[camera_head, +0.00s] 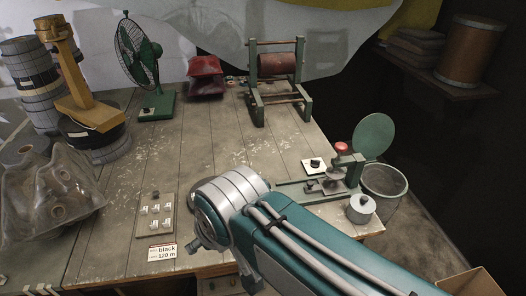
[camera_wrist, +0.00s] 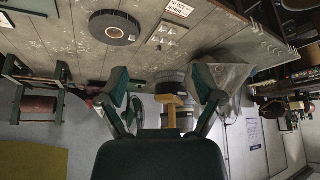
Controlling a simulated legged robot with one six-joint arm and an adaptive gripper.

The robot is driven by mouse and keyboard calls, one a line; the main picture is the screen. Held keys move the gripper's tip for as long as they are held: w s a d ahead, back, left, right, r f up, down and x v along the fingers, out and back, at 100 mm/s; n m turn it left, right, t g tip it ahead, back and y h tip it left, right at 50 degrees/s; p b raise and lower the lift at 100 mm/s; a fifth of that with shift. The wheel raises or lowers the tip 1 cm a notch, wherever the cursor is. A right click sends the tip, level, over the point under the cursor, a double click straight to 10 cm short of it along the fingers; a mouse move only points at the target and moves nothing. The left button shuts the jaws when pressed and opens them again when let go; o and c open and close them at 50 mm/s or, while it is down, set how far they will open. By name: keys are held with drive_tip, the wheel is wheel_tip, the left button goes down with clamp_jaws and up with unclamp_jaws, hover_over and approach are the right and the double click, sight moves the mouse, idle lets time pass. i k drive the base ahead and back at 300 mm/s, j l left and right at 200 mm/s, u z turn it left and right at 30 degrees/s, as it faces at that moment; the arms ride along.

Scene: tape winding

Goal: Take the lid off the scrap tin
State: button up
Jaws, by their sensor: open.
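The scrap tin (camera_head: 358,216) is a small pale grey can near the right front corner of the bench in the head view. Its lid (camera_head: 361,202), with a dark knob on top, sits on it. My arm crosses the lower middle of the head view, left of the tin, and my gripper itself cannot be made out there. In the wrist view my gripper (camera_wrist: 162,90) is open, with its two green fingers spread wide and nothing between them. The tin does not show in the wrist view.
A clamp-like bench fixture with a round green disc (camera_head: 374,137) stands just behind the tin. A wire-grey bin (camera_head: 384,183) is beside it, past the bench edge. A dark tape roll (camera_wrist: 114,27) shows in the wrist view.

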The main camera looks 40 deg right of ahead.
sight(363, 204)
drive_tip(key=z, duration=0.4)
drive_tip(key=l+z, duration=0.15)
drive_tip(key=z, duration=0.25)
drive_tip(key=k+l+z, duration=0.1)
drive_tip(key=z, duration=0.3)
drive_tip(key=l+z, duration=0.1)
drive_tip(key=z, duration=0.3)
drive_tip(key=l+z, duration=0.1)
drive_tip(key=z, duration=0.3)
drive_tip(key=i+l+u, duration=0.2)
drive_tip(key=l+u, duration=0.2)
drive_tip(key=k+l, duration=0.05)
